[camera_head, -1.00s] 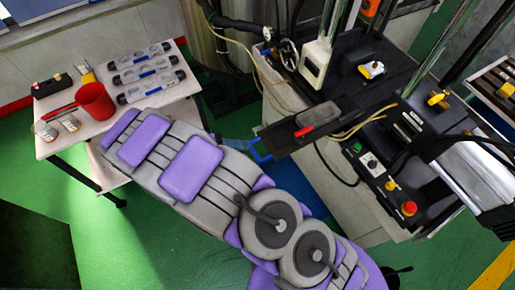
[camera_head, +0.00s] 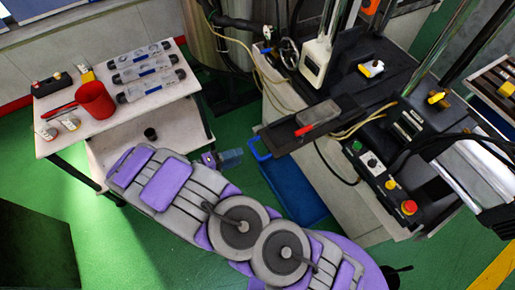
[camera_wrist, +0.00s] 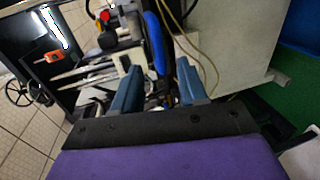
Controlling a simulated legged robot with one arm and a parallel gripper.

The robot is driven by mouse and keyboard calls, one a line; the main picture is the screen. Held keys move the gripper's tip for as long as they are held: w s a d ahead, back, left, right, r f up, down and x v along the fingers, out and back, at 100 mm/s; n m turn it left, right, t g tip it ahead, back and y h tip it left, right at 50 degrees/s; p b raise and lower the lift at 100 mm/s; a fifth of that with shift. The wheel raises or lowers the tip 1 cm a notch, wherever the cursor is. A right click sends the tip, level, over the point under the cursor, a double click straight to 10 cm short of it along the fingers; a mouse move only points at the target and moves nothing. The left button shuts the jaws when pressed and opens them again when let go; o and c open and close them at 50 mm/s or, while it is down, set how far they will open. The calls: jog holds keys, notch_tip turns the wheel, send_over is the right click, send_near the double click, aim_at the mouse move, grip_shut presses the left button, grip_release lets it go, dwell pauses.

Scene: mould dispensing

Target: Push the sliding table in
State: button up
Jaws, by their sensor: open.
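The sliding table (camera_head: 273,139) is a dark flat plate sticking out to the left from the black machine. A grey block with a red part (camera_head: 318,113) lies on it. A blue handle (camera_head: 257,152) is at its left end; a blue curved bar (camera_wrist: 154,42), seemingly this handle, shows ahead in the wrist view.
A blue bin (camera_head: 295,190) stands on the floor below the sliding table. A control panel with buttons (camera_head: 383,177) is on the machine's front. A white side table (camera_head: 130,108) at left holds a red mug (camera_head: 95,100) and several tubes.

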jog(key=x, duration=0.9)
jog(key=shift+d+b, duration=0.25)
jog(key=shift+b, duration=0.05)
jog(key=shift+w+f, duration=0.1)
jog(key=shift+w, duration=0.05)
jog(key=c, duration=0.7)
jog(key=shift+f, duration=0.1)
grip_shut()
jog(key=shift+s, duration=0.2)
